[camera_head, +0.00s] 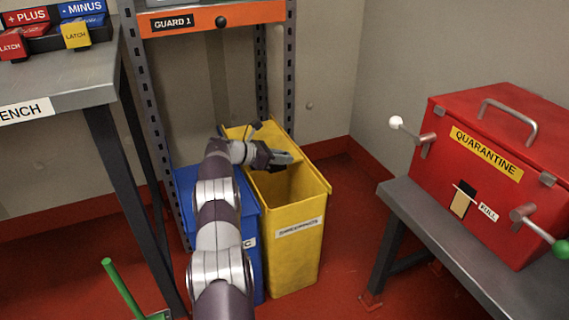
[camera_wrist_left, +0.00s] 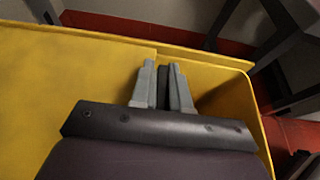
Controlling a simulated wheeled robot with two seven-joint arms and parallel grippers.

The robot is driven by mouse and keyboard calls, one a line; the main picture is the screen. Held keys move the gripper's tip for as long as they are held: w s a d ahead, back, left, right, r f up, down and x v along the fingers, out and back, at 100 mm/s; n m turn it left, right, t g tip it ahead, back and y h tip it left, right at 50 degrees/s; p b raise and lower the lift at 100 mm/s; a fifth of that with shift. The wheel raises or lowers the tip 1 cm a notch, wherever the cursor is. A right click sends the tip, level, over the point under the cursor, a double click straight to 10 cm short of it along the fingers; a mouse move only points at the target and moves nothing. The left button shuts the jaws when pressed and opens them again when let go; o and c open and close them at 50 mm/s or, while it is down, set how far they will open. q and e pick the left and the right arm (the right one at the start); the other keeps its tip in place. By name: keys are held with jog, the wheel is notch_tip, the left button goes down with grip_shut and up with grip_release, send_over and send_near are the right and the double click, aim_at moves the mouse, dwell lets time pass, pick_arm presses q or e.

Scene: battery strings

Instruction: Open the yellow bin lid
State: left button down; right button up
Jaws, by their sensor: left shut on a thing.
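The yellow bin (camera_head: 297,245) stands on the floor with a white label on its front, and part of its dark inside shows. The yellow lid (camera_head: 238,132) shows at the back left of the bin, partly hidden by my arm. My left gripper (camera_head: 287,158) is over the bin's opening, shut on the lid; the exact grip spot is hard to see. In the left wrist view the fingers (camera_wrist_left: 163,85) are close together with a dark strip between them, over the yellow surface. My right gripper is not in view.
A blue bin (camera_head: 188,190) stands directly left of the yellow one. A metal rack with an orange shelf (camera_head: 215,18) rises behind. A workbench (camera_head: 62,80) is at left. A red quarantine box (camera_head: 480,165) sits on a grey table (camera_head: 425,225) at right.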

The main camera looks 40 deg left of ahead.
pick_arm(q)
jog(key=c, duration=1.2)
grip_release()
jog(key=p+v, duration=0.5)
jog(key=v, duration=0.7)
jog(key=shift+r, duration=0.25)
jog(key=shift+s+a, duration=0.15)
jog(key=shift+s, duration=0.1)
